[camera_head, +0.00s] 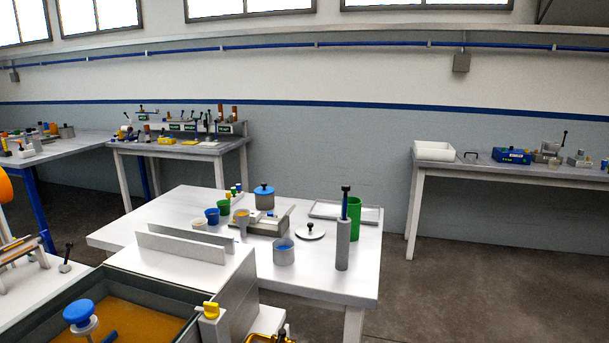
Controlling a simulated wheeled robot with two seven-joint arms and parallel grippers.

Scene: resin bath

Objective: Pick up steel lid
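The steel lid (300,232), a pale round disc with a black knob on top, lies flat on the white table (330,277) in the middle of the head view. It sits to the right of a grey block-like device and to the left of a tall grey cylinder.
Near the lid stand a grey cylinder (343,245) with a dark handle, a green cup (355,218), a grey cup (284,255) with blue contents and a blue-lidded pot (264,199). A bath (130,318) with orange liquid is at the lower left.

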